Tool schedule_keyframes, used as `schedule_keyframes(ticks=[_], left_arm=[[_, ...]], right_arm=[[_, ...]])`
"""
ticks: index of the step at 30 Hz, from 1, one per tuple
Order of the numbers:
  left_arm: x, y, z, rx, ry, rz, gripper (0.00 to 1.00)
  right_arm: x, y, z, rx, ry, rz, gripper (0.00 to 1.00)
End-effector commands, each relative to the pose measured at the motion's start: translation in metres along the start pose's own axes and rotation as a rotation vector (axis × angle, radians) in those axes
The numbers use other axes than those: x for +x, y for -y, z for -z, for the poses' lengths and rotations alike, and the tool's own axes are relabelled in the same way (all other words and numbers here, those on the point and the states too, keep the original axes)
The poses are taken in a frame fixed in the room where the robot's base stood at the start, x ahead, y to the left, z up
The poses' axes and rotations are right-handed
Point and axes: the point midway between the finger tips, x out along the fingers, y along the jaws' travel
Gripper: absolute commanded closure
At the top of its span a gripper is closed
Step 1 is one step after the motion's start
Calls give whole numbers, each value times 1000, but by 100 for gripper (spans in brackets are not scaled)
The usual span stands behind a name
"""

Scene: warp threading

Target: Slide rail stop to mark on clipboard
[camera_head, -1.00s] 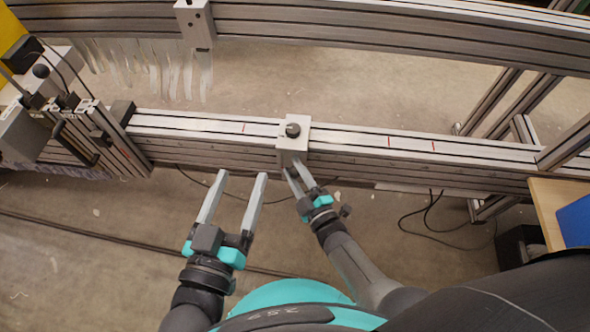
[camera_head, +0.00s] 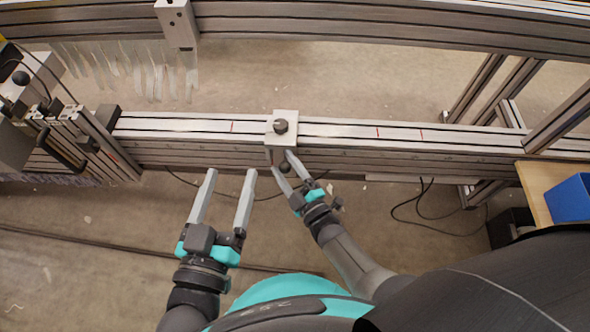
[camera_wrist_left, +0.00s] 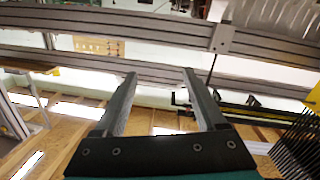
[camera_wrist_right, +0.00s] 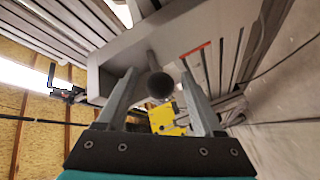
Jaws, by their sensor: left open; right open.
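The rail stop (camera_head: 284,122) is a silver block with a black knob on top, sitting across the long horizontal rail (camera_head: 345,131). A second dark knob (camera_wrist_right: 160,86) sticks out of its front side. My right gripper (camera_head: 282,164) is open at the stop's front, with a finger on either side of that knob and a visible gap to it in the right wrist view. Red marks show on the rail, one (camera_head: 232,127) left of the stop and two (camera_head: 377,132) to its right. My left gripper (camera_head: 230,172) is open and empty, in front of the rail. I cannot identify a clipboard.
A higher rail (camera_head: 330,30) with a hanging bracket (camera_head: 177,24) runs behind. Clamps and dark fittings crowd the left end. A wooden table (camera_head: 540,190) with a blue object (camera_head: 572,198) stands at right. Cables lie on the floor below the rail.

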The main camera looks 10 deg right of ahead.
Motion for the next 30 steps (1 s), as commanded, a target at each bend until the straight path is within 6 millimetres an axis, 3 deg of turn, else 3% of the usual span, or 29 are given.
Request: schedule_keyframes(ticks=[14,30], left_arm=[[6,19,-9,53,230,44,27],[-7,46,-21,97,522,119,27]], right_arm=[[-47,-1,0,0,2,2,32],[-134,-1,-1,-1,3,2,32]])
